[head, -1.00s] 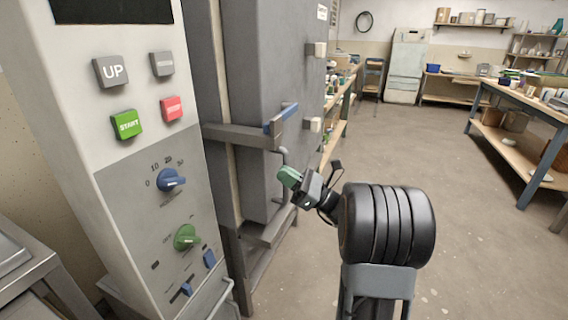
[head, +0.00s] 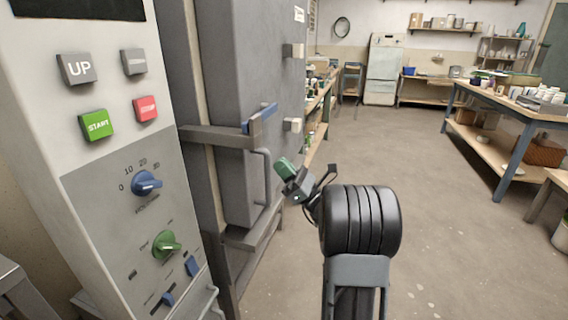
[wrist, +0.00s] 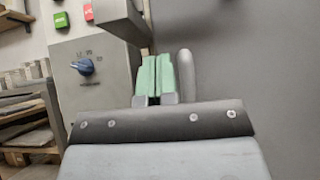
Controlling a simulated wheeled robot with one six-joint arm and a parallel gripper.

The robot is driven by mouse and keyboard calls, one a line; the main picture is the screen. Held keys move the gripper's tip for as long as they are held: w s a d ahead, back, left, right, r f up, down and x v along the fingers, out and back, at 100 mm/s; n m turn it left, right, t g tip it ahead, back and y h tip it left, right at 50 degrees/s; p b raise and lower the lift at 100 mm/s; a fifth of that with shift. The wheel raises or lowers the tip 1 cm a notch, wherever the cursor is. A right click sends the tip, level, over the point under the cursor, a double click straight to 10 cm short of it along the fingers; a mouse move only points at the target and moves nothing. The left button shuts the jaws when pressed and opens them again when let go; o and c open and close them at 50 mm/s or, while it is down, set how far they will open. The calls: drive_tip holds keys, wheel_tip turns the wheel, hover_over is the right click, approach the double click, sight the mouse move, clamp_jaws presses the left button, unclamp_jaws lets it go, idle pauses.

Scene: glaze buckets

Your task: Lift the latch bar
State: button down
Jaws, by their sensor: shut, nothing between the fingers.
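The latch bar (head: 220,137) is a grey horizontal bar across the front edge of the grey kiln door, with a blue piece (head: 262,117) at its right end. In the wrist view a grey bar end, probably the latch bar (wrist: 120,18), shows at the top. My gripper (head: 283,166) has green fingers and is to the right of and lower than the bar in the head view, apart from it. In the wrist view the green fingers (wrist: 154,76) are together and hold nothing.
A vertical grey door handle (head: 266,180) hangs below the latch; it also shows just right of my fingers in the wrist view (wrist: 187,72). A control panel (head: 130,190) with buttons and knobs stands at left. Workbenches (head: 500,112) stand at right; the floor between is clear.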

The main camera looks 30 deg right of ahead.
sight(265, 149)
drive_tip(key=x, duration=0.6)
drive_tip(key=shift+w+a+r+b, duration=0.1)
drive_tip(key=shift+a+r+b, duration=0.1)
drive_tip(key=shift+b, duration=0.2)
drive_tip(key=shift+r+b, duration=0.3)
drive_tip(key=shift+r, duration=1.75)
drive_tip(key=shift+a+r+p, duration=0.1)
drive_tip(key=shift+r+p, duration=0.7)
